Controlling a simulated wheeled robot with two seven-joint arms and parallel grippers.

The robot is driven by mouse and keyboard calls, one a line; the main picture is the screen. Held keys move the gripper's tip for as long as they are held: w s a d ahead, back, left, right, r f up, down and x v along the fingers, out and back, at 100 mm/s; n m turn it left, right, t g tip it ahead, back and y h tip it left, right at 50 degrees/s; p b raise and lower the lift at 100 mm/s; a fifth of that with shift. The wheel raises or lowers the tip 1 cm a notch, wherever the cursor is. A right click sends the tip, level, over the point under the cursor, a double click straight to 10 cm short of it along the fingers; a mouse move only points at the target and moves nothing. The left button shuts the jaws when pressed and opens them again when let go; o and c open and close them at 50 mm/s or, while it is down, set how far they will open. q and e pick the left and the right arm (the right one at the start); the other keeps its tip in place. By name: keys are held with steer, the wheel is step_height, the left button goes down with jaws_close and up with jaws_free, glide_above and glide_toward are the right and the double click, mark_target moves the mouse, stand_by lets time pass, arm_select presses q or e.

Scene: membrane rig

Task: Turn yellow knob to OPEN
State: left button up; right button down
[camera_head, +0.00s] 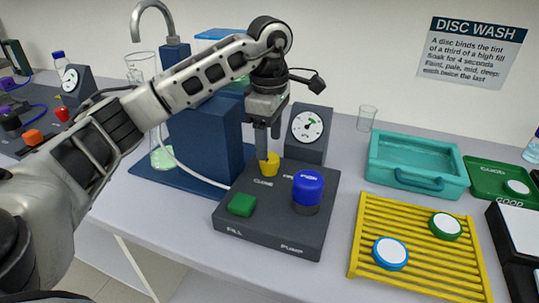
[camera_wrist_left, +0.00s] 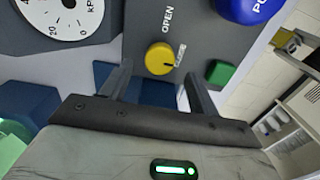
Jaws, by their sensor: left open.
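The yellow knob (camera_head: 271,170) stands at the back of the dark control box (camera_head: 262,228), by the CLOSE label. In the left wrist view, the yellow knob (camera_wrist_left: 157,55) has a dark pointer mark on the side of the CLOSE lettering; the OPEN lettering is farther off. My left gripper (camera_head: 267,152) points down over the knob with its jaws open. In the wrist view, the fingers of my left gripper (camera_wrist_left: 158,75) show on either side below the knob, apart from each other. I cannot tell whether they touch it. My right gripper is not in view.
A green button (camera_head: 241,205) and a blue PUMP knob (camera_head: 307,187) sit on the same box. A dial gauge (camera_head: 307,126) stands behind it. A yellow rack (camera_head: 415,262) with two discs and a teal tray (camera_head: 415,180) are to the right. A pale tube runs left of the box.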

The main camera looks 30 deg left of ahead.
mark_target(270, 157)
arm_select(q)
step_height(270, 157, down, 4)
steer(key=shift+r, duration=0.25)
steer(key=shift+f, duration=0.3)
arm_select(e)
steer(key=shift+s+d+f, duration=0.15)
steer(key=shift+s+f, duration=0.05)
arm_select(q)
steer(key=c, duration=1)
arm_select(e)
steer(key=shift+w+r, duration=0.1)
